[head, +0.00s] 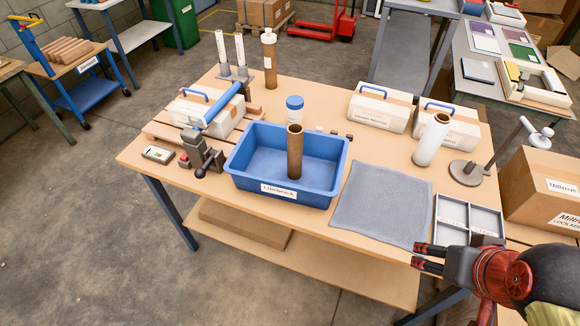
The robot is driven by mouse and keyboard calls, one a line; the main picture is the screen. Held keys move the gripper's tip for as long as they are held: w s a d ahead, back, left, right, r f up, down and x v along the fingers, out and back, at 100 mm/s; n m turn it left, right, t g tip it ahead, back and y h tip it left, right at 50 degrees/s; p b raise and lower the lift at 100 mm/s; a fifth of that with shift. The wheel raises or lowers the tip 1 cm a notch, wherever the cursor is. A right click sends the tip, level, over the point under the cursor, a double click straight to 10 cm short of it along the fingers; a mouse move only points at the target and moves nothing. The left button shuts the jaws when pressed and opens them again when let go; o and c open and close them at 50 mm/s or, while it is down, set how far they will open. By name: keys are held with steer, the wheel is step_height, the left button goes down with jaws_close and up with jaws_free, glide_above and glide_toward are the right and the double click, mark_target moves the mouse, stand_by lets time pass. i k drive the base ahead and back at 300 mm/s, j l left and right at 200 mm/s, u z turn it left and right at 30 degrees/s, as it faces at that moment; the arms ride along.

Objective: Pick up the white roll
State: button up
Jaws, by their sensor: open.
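The white roll (430,142) stands upright on the right part of the table, with a brown core showing at its top. It is beside the right-hand white case and behind the grey cloth. My gripper (416,256) is at the lower right, over the table's front right corner area. Its dark fingers are apart and empty, pointing left. It is well in front of the roll and apart from it.
A grey divided tray (468,216) lies near my gripper. A stand with a round base (468,173) is right of the roll. The grey cloth (381,204) lies flat. A blue bin (247,170) holds a brown tube (294,152). White cases (378,109) stand behind.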

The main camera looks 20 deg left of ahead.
mark_target(439, 125)
steer(key=i+j, duration=0.15)
steer(key=j, duration=0.25)
steer(key=i+j+z, duration=0.15)
steer(key=j, duration=0.2)
steer(key=i+j, duration=0.2)
steer(key=j, duration=0.2)
steer(key=z, duration=0.05)
